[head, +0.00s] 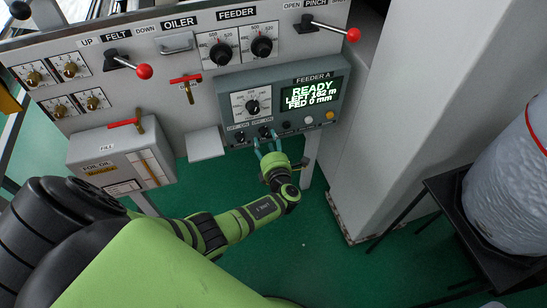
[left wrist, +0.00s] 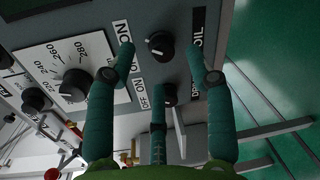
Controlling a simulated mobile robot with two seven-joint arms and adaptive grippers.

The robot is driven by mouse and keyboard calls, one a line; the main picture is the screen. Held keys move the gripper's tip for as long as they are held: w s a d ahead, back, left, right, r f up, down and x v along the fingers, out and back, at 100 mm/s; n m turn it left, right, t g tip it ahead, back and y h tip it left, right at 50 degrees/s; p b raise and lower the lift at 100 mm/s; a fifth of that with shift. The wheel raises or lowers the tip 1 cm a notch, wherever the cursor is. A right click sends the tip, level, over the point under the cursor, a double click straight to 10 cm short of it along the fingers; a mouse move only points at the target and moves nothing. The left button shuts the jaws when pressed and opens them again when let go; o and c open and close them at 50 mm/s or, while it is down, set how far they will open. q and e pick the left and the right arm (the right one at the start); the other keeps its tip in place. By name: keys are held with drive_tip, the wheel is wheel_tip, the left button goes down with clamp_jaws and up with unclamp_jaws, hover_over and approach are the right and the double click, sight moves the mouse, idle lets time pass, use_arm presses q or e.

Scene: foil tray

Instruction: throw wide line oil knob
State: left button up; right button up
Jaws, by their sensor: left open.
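The wide line oil knob (head: 265,132) is a small black knob in the bottom row of the grey FEEDER A box, below the dial. In the left wrist view the knob (left wrist: 158,42) sits between my left fingertips, with a black label ending in "OIL" (left wrist: 197,26) beside it, partly cut by a finger. My left gripper (head: 267,139) is open, its teal fingers apart on either side of the knob; contact cannot be told. A second OFF/ON knob (left wrist: 168,95) lies close to the middle finger. The knob's setting is unclear. My right gripper is not in view.
The display (head: 310,94) reads READY, LEFT 162 m, FED 0 mm. Another black knob (head: 287,126) and a yellow button (head: 330,115) stand to the right. The dial (head: 252,104) is just above. Red-handled levers (head: 145,72) stick out at left. Green floor lies below.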

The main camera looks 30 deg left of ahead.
use_arm(q)
drive_tip(key=v, duration=0.8)
drive_tip(key=shift+s+d, duration=0.2)
drive_tip(key=shift+d, duration=0.05)
drive_tip(key=s+f+n+g+h+p, duration=0.1)
drive_tip(key=s+f+n+g+h, duration=0.3)
drive_tip(key=s+f+n, duration=0.55)
drive_tip(key=s+f+n+g+h, duration=0.35)
drive_tip(key=s+f+n, duration=0.25)
drive_tip(key=s+f, duration=0.65)
drive_tip(key=s+d+f+n+g+h, duration=0.1)
drive_tip(key=s+f+n, duration=0.3)
drive_tip(key=s+n, duration=0.5)
drive_tip(key=s+d+f+n+g+h+p, duration=0.1)
drive_tip(key=s+d+f+n+g+h, duration=0.1)
drive_tip(key=s+n, duration=0.8)
wheel_tip(320, 180, down, 3)
drive_tip(key=d+n+h, duration=0.1)
drive_tip(key=d+n, duration=0.1)
drive_tip(key=n, duration=0.2)
drive_tip(key=shift+f+h, duration=0.1)
drive_tip(key=shift+h, duration=0.15)
